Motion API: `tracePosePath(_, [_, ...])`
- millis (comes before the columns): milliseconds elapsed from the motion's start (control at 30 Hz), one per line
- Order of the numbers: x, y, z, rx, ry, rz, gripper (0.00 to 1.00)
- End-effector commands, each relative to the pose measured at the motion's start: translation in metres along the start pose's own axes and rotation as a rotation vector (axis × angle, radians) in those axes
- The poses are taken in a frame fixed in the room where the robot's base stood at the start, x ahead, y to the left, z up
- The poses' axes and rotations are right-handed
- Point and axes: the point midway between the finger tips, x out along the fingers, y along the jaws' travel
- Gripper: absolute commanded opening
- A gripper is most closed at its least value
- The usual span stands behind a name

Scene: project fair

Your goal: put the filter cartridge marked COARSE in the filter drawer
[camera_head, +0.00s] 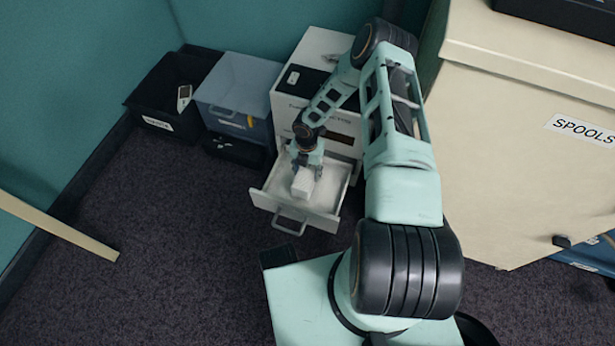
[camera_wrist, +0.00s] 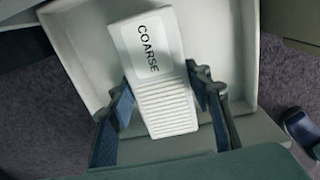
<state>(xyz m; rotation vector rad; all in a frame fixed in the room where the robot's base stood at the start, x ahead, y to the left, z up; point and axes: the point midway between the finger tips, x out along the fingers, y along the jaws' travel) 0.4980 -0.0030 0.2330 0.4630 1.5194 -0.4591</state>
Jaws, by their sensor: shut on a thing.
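The white filter cartridge (camera_wrist: 157,70) is marked COARSE and has a ribbed half. My gripper (camera_wrist: 165,100) is shut on it, with one dark finger on each side of the ribbed part. In the head view the cartridge (camera_head: 303,183) is over the inside of the open filter drawer (camera_head: 325,217), and my gripper (camera_head: 305,168) points down above it. The drawer walls also show around the cartridge in the wrist view (camera_wrist: 85,60). I cannot tell whether the cartridge touches the drawer floor.
The drawer is pulled out of a white cabinet (camera_head: 290,100). Left of it are a blue-grey box (camera_head: 240,85) and a black bin (camera_head: 150,98). A large beige cabinet labelled SPOOLS (camera_head: 510,130) stands at the right. Bare carpet (camera_head: 170,240) lies in front. A pale board (camera_head: 60,230) juts in at left.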

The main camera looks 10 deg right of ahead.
Motion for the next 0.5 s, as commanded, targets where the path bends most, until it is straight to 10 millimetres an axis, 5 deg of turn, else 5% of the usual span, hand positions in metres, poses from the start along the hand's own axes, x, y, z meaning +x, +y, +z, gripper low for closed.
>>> tracePosePath(100, [0.021, -0.002, -0.001, 0.002, 0.0, -0.003, 0.18])
tracePosePath(500, [0.026, -0.002, 0.0, 0.002, 0.0, -0.002, 0.18])
